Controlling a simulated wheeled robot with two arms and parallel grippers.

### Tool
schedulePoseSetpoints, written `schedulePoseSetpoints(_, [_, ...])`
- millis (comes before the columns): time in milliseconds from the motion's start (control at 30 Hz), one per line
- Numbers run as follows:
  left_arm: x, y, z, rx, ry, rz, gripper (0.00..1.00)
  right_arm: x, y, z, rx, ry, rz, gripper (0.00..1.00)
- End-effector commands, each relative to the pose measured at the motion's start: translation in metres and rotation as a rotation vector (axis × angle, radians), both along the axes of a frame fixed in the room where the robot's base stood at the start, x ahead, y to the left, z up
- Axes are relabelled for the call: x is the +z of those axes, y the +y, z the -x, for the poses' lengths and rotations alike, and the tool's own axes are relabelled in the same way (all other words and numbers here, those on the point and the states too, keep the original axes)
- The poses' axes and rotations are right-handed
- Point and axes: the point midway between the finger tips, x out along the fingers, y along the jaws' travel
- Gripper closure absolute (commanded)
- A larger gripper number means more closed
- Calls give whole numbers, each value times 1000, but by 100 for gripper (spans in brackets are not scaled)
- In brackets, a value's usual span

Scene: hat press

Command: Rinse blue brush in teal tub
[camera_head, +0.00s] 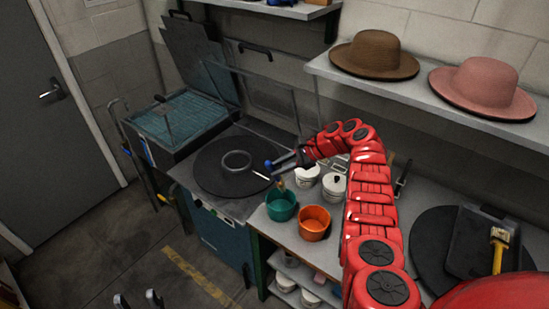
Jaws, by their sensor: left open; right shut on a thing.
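The teal tub (281,207) stands at the left end of the bench, beside the orange tub. My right gripper (275,167) is above the teal tub, at the end of the red arm reaching in from the right. It is shut on the blue brush (269,165). The brush's blue end shows at the fingertips and its yellowish tip (281,184) points down, just over the teal tub's far rim; I cannot tell whether it touches the rim. My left gripper (138,301) is open and empty at the bottom left, with only its fingers showing, over the floor.
An orange tub (313,224) stands right of the teal one. White lidded pots (307,176) stand behind. The press with a round dark plate (212,181) is at left. A yellow-handled brush (498,248) lies at right. Hats (374,54) sit on the upper shelf.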

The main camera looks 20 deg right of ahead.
Motion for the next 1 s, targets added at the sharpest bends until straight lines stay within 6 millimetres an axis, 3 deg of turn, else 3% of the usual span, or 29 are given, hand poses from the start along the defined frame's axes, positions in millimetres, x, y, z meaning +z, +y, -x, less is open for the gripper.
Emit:
schedulePoseSetpoints(533, [-57, 0, 0, 0, 1, 0, 50, -56, 1, 1, 2, 0, 0, 100])
schedulePoseSetpoints(1000, [-86, 0, 0, 0, 1, 0, 50, -105, 0, 1, 1, 1, 0, 100])
